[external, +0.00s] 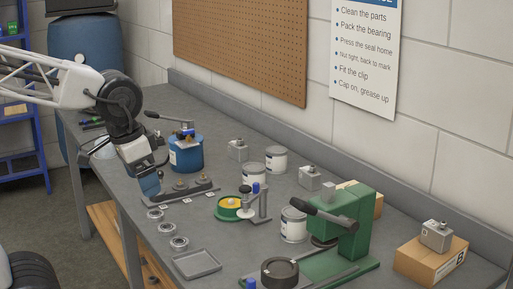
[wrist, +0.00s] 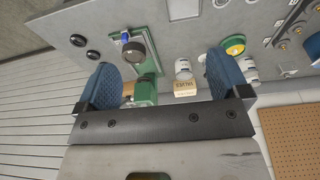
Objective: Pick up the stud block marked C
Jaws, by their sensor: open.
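Several grey metal stud blocks show in the external view: one at the back left (external: 237,150), one in the middle (external: 309,178) and one on a cardboard box (external: 436,236) at the right. I cannot read a C on any of them. My gripper (external: 151,187) is at the left of the bench, above the dark rack (external: 180,190) with brass parts, apart from all three blocks. In the wrist view its two blue fingers stand wide apart (wrist: 165,82) with nothing held between them. I cannot pick out a stud block clearly in the wrist view.
A green press (external: 345,225) stands among white cans (external: 293,224) at the right. A blue tub (external: 186,152) stands behind my gripper. Bearing rings (external: 166,229) and a shallow tray (external: 197,263) lie near the front edge. The box at the right reads B. The bench's back strip is mostly clear.

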